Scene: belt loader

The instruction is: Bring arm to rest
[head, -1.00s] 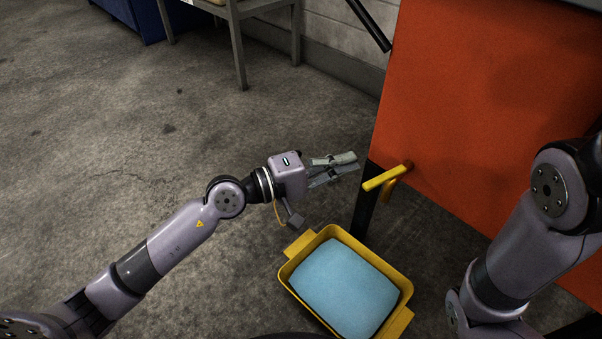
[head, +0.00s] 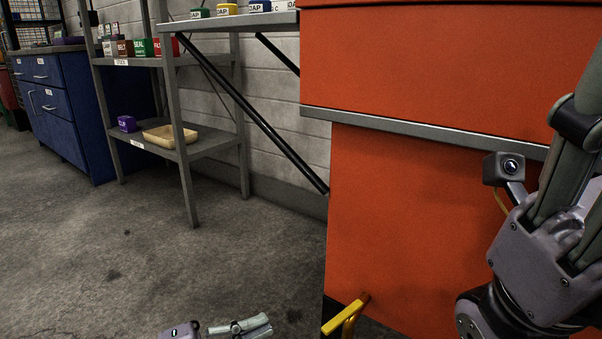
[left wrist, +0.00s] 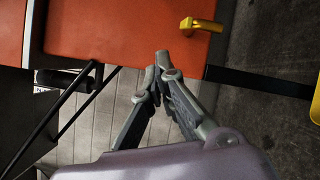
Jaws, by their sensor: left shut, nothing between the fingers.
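My left gripper (head: 258,326) is low in the head view, partly cut off by the bottom edge. In the left wrist view its fingers (left wrist: 160,66) meet at the tips, shut and empty. It is apart from the orange panel and left of a yellow handle (head: 343,316).
An orange cabinet (head: 420,220) fills the right half. A grey shelf rack (head: 187,185) holds small boxes and a tan tray (head: 172,136). A blue drawer cabinet (head: 62,118) stands far left. The concrete floor (head: 110,265) between is clear.

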